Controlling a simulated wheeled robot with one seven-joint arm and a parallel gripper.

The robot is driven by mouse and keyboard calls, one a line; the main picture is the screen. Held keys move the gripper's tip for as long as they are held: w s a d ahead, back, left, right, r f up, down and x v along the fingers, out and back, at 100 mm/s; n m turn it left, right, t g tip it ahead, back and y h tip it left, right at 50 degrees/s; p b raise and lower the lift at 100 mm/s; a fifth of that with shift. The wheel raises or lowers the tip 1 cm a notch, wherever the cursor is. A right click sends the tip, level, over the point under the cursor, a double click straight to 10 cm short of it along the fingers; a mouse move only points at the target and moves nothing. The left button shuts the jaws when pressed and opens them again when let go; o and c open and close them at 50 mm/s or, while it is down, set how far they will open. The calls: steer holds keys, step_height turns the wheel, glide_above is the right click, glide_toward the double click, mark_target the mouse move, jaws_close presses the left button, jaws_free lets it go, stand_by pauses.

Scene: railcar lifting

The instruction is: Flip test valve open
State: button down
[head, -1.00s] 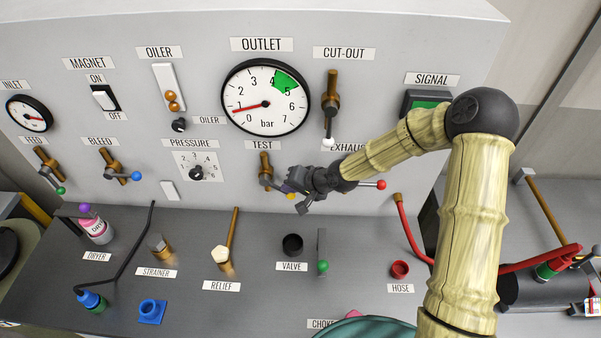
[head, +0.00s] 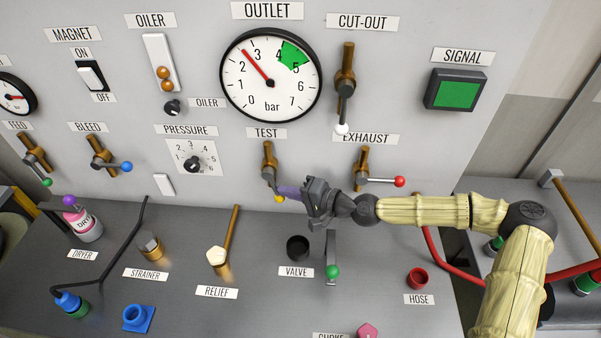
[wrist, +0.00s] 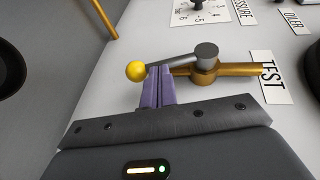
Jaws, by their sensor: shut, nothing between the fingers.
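The test valve (head: 268,160) is a brass fitting on the grey panel under the TEST label. Its grey lever hangs down, close to in line with the brass pipe, ending in a yellow knob (head: 279,198). The valve also shows in the wrist view (wrist: 205,70), with the lever running from its grey hub to the yellow knob (wrist: 136,71). My gripper (head: 284,192) is shut and empty, its purple fingers beside the lever near the knob. In the wrist view the fingertips (wrist: 160,72) sit right against or just beside the lever; contact is unclear.
The outlet gauge (head: 270,76) reads between 2 and 3 bar. The exhaust valve (head: 363,168) with its red-knobbed lever is behind and above my wrist. The cut-out valve (head: 345,80) points down. The valve lever with green knob (head: 332,272) stands below my gripper.

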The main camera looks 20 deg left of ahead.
steer(key=shift+s+a+f+b, duration=0.2)
steer(key=shift+a+f+b, duration=0.35)
steer(key=shift+b, duration=0.6)
steer(key=shift+s+a+b, duration=0.1)
steer(key=shift+a+b, duration=0.05)
steer(key=shift+b, duration=0.15)
steer(key=shift+f, duration=0.1)
steer(key=f+b+v, duration=0.2)
steer(key=b+v, duration=0.1)
steer(key=v, duration=1)
steer(key=shift+w+d+f, duration=0.3)
steer(key=shift+w+d, duration=0.05)
steer(key=shift+d, duration=0.3)
steer(key=shift+r, duration=0.1)
